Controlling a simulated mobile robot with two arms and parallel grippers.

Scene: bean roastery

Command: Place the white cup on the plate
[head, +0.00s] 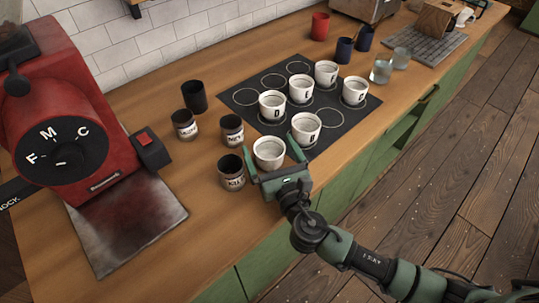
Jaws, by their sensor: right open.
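A plain white cup (269,152) stands upright on the wooden counter, just off the near left edge of a dark mat (243,97) marked with ring outlines. My right gripper (272,156) is open, with one finger on each side of this cup. Whether the fingers touch it I cannot tell. Several white cups with black letters, such as this one (306,127), stand on the mat. I see no separate plate; the mat is the only flat dark piece under the cups. My left gripper is not in view.
Dark labelled jars (231,171) stand close left of the gripper. A red machine (62,110) with a dial fills the left side. Two glasses (381,71), dark blue cups (344,50) and a red cup (320,26) stand toward the back. The mat's far left rings are free.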

